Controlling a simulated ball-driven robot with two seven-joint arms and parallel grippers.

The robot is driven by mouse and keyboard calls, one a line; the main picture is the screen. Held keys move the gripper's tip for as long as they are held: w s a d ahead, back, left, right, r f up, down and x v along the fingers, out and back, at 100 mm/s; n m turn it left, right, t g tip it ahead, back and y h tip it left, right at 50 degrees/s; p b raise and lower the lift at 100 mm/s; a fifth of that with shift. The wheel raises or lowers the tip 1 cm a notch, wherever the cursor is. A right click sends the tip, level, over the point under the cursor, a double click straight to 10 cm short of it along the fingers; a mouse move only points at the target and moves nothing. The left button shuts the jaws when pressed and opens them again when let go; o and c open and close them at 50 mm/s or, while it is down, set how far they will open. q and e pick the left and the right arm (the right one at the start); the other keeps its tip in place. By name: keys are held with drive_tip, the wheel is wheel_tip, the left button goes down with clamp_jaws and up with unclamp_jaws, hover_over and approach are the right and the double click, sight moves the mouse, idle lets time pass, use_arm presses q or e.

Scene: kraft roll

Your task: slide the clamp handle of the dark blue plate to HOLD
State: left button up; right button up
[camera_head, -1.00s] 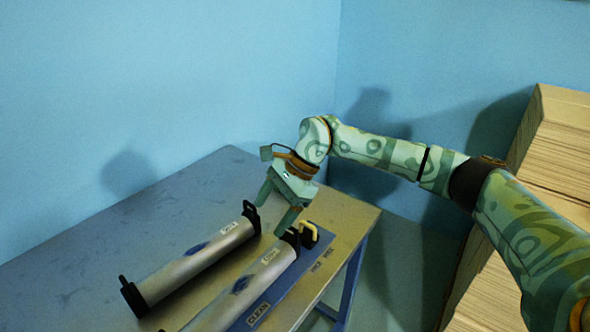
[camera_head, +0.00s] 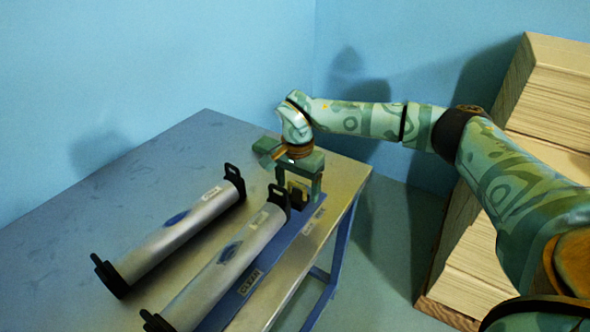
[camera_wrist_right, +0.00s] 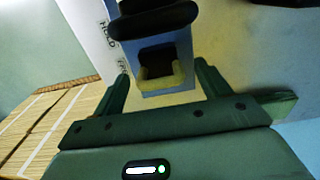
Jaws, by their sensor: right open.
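The dark blue plate (camera_head: 274,262) lies along the table under the nearer silver roll and carries a CLEAN label. Its yellow clamp handle (camera_head: 303,186) is at the far end, partly hidden by my right gripper (camera_head: 298,188). In the right wrist view the yellow handle (camera_wrist_right: 160,84) lies between the fingers of my open right gripper (camera_wrist_right: 162,84), with gaps on both sides. The HOLD label (camera_wrist_right: 107,36) and a second label, seemingly FREE (camera_wrist_right: 123,69), are on the plate's left there. The handle is level with the second label. My left gripper is not in view.
The nearer silver roll (camera_head: 222,268) and a second roll (camera_head: 178,230) lie side by side between black brackets. The table (camera_head: 90,222) is clear at the left and back. Stacked brown sheets (camera_head: 560,105) stand at the right beyond the table.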

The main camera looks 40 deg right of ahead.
sight(286, 205)
drive_tip(key=shift+f+b, duration=0.3)
drive_tip(key=shift+f, duration=1.05)
drive_tip(key=c, duration=1.2)
drive_tip(key=shift+o, duration=0.4)
drive_tip(key=shift+a, duration=0.15)
drive_tip(key=shift+s+a+p, duration=0.3)
drive_tip(key=shift+a+p, duration=0.15)
drive_tip(key=shift+a, duration=0.3)
drive_tip(key=shift+s+a+p, duration=0.35)
drive_tip(key=shift+a+p, duration=0.15)
drive_tip(key=shift+a, duration=0.2)
drive_tip(key=shift+s+a+p, duration=0.3)
drive_tip(key=shift+a+p, duration=0.15)
drive_tip(key=shift+a, duration=0.3)
drive_tip(key=o, duration=1.1)
drive_tip(key=shift+d, duration=0.1)
